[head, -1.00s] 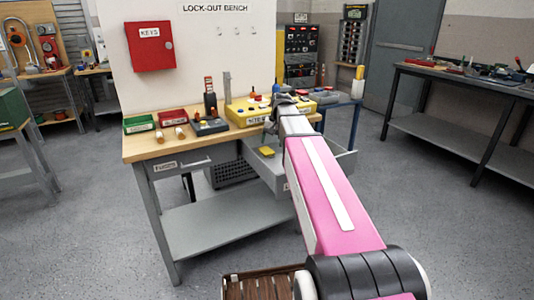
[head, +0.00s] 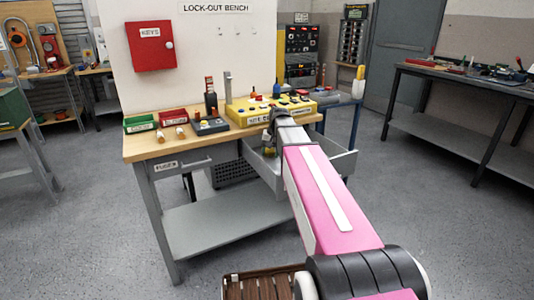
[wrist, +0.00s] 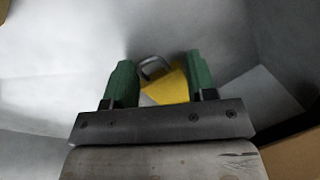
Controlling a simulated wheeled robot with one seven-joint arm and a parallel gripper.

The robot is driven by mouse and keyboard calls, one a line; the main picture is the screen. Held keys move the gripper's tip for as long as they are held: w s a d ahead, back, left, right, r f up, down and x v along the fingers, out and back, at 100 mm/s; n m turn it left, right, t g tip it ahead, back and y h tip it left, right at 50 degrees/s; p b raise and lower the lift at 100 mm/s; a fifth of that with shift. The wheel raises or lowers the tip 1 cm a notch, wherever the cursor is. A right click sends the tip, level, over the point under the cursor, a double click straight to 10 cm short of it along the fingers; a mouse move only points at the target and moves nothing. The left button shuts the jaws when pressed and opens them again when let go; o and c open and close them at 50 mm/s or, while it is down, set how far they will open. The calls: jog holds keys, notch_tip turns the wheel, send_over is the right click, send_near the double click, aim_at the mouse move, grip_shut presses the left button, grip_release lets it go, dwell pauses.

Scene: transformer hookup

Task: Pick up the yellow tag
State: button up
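The yellow tag (wrist: 168,88) lies in the open grey drawer and shows between my fingers in the wrist view. A grey loop (wrist: 154,68) shows at its far left side. My gripper (wrist: 160,82) has two green fingers, spread apart on either side of the tag. The right finger overlaps the tag's edge in the picture; I cannot tell whether it touches. In the head view my gripper (head: 268,150) is down inside the drawer (head: 335,166), and the arm and gripper hide most of the tag.
The drawer walls surround my gripper. On the bench (head: 150,150) above stand a yellow box with buttons (head: 258,115), a green bin (head: 139,124), a red bin (head: 173,117) and a small dark control box (head: 209,126). A blue cart (head: 350,115) stands behind at the right.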

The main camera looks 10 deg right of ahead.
dwell(0.4)
jog(key=shift+r, duration=0.15)
jog(key=shift+c, duration=1)
jog(key=shift+s+d+r, duration=0.15)
jog(key=shift+r, duration=0.4)
jog(key=r, duration=0.5)
jog(key=shift+s+d+r, duration=0.2)
jog(key=shift+s+r, duration=0.05)
jog(key=shift+r, duration=0.15)
jog(key=s+d, duration=0.6)
jog(key=d, duration=0.1)
jog(key=s+d, duration=0.6)
jog(key=s, duration=0.1)
jog(key=shift+d+f, duration=0.1)
jog(key=shift+d, duration=0.3)
